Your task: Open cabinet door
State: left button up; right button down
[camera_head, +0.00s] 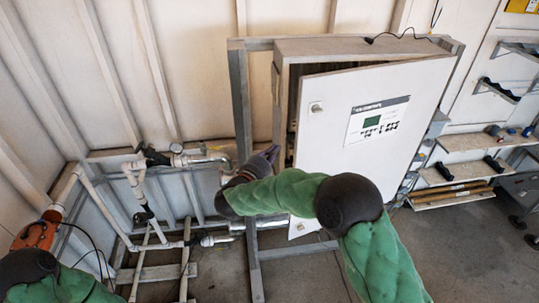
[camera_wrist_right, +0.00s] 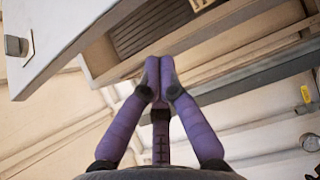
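The white cabinet door (camera_head: 340,165) stands ajar, swung out from the cabinet frame (camera_head: 300,48), with a dark gap along its left edge. It carries a control panel label and small latches. In the right wrist view the door (camera_wrist_right: 75,30) is at upper left, with a square metal latch (camera_wrist_right: 17,46) on it. My right gripper (camera_head: 272,153) is at the gap by the door's left edge. In the right wrist view the purple fingertips (camera_wrist_right: 159,65) meet with nothing visible between them, in front of the opening. My left gripper is out of view; only part of that arm shows at lower left.
A grey metal post (camera_head: 241,100) stands close left of my right gripper. Shelves (camera_head: 470,141) with tools line the right wall. The floor (camera_head: 465,245) at lower right is clear.

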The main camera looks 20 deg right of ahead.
jog(key=d, duration=0.1)
jog(key=d+p, duration=0.1)
jog(key=d, duration=0.2)
jog(key=shift+s+d, duration=0.15)
jog(key=shift+s, duration=0.1)
jog(key=shift+s+p, duration=0.15)
jog(key=shift+p, duration=0.15)
